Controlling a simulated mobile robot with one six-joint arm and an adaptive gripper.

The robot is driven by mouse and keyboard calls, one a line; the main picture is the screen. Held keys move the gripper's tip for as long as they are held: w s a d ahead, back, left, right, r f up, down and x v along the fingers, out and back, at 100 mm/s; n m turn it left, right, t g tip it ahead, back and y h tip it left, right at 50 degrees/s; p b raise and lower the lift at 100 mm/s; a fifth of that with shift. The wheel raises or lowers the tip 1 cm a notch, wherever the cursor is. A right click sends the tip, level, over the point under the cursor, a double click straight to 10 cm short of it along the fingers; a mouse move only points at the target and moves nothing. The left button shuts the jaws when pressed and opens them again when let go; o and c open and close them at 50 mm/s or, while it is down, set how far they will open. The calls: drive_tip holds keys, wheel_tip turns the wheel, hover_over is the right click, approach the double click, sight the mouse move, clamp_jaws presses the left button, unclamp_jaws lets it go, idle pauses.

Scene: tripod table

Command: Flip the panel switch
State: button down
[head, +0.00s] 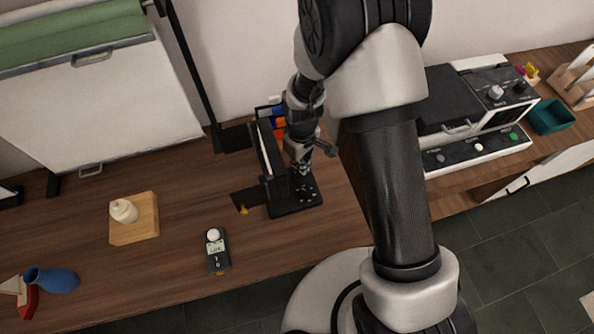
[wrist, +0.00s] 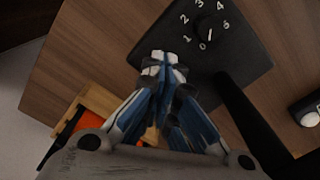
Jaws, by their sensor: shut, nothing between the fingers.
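A black panel (head: 298,199) stands on the wooden table in the middle of the head view. In the wrist view the panel (wrist: 240,62) carries a dark round knob (wrist: 211,29) ringed by white numbers. I cannot make out a separate flip switch on it. My gripper (head: 304,168) points down over the back part of the panel in the head view. In the wrist view its blue-and-white fingertips (wrist: 164,63) are together and empty, at the panel's edge beside the knob. Whether they touch the panel is not clear. The fingers hide part of the panel.
A grey meter (head: 218,258) with a white dome lies in front. A machine with knobs (head: 472,150) and a teal tray (head: 552,117) stand right. An orange object (wrist: 90,120) lies close by my gripper.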

drive_tip(key=shift+f+b, duration=0.7)
drive_tip(key=shift+f, duration=0.25)
idle(0.3)
drive_tip(key=shift+r, duration=0.1)
drive_tip(key=shift+r+p, duration=2.55)
drive_tip(key=shift+r, duration=0.85)
